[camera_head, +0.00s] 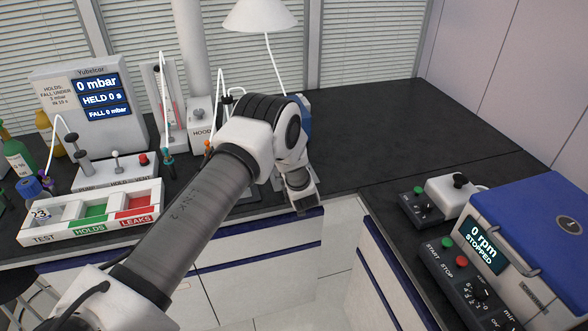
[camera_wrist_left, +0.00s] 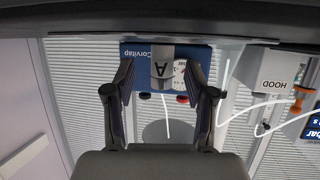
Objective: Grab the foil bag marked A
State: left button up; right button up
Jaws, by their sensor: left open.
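The foil bag marked A (camera_wrist_left: 162,62) shows in the wrist view as a narrow grey shape with a letter A, in front of a blue Corvitap unit (camera_wrist_left: 136,54). That view appears upside down. My left gripper (camera_wrist_left: 160,78) is open, with one dark finger on each side of the bag in the picture. I cannot tell whether the bag is within the fingers or beyond them. In the head view my left gripper (camera_head: 302,203) is low at the bench's front edge, and my arm hides the bag. My right gripper is not in view.
A pressure tester (camera_head: 90,105) and a sorting tray (camera_head: 92,212) with TEST, HOLDS and LEAKS sections stand at left. The HOOD unit (camera_head: 200,128) and a white lamp (camera_head: 258,15) are behind my arm. A blue-lidded centrifuge (camera_head: 530,225) stands at right. The back-right bench (camera_head: 375,125) is clear.

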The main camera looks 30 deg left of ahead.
pick_arm(q)
jog(key=shift+f+x, duration=0.25)
jog(key=shift+x, duration=0.95)
jog(key=shift+s+d+r, duration=0.15)
jog(key=shift+s+r, duration=0.05)
jog(key=shift+s, duration=0.15)
jog(key=c, duration=0.8)
grip_shut()
jog(key=shift+r, duration=0.1)
